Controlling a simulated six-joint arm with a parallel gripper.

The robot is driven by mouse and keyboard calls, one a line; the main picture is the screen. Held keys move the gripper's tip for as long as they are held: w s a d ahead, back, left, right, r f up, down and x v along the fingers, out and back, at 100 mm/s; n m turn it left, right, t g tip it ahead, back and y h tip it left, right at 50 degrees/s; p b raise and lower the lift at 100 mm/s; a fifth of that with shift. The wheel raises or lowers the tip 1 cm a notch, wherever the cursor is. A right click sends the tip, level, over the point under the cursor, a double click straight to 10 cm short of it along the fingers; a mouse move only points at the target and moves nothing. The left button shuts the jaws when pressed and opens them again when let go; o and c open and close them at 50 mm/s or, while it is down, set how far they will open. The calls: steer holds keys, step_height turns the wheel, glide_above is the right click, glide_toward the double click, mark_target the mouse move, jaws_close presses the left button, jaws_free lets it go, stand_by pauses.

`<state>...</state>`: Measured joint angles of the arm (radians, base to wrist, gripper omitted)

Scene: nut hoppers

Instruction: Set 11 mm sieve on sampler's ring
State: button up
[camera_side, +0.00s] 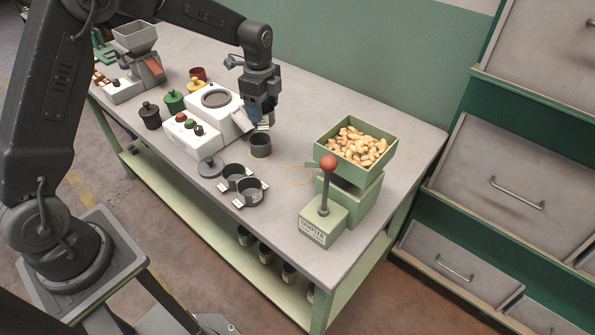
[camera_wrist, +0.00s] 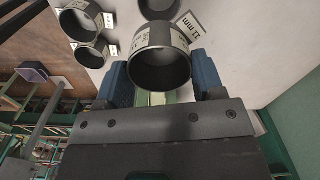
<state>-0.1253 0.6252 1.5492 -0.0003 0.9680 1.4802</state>
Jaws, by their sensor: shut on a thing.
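My gripper (camera_side: 260,107) is above the table, beside the white machine's chute. In the wrist view its blue fingers (camera_wrist: 160,82) are shut on a dark round sieve (camera_wrist: 160,68), whose white tag reads 11 mm. In the side view the held sieve is mostly hidden by the fingers. The green sampler (camera_side: 323,226), with a red-knobbed lever, stands at the right of the table. A thin yellow ring (camera_side: 285,176) lies on the table just left of the sampler, empty and apart from my gripper.
A dark cup (camera_side: 260,147) stands below my gripper. Two tagged sieves (camera_side: 250,190) sit near the front edge. A hopper tray (camera_side: 375,167) of nuts tops the sampler. The white machine (camera_side: 199,137) and several coloured weights or pots are left. The table behind the ring is clear.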

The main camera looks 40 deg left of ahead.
steer(key=d+f+m, duration=0.1)
steer(key=d+f, duration=0.1)
steer(key=d, duration=0.2)
steer(key=d+f+m, duration=0.2)
steer(key=d, duration=0.1)
steer(key=d+f+m, duration=0.1)
steer(key=d+f, duration=0.1)
steer(key=d, duration=0.2)
steer(key=shift+s+d+f+m, duration=0.1)
steer(key=shift+d+f+m, duration=0.2)
steer(key=shift+f, duration=2.1)
steer(key=shift+f, duration=0.2)
steer(key=o, duration=1)
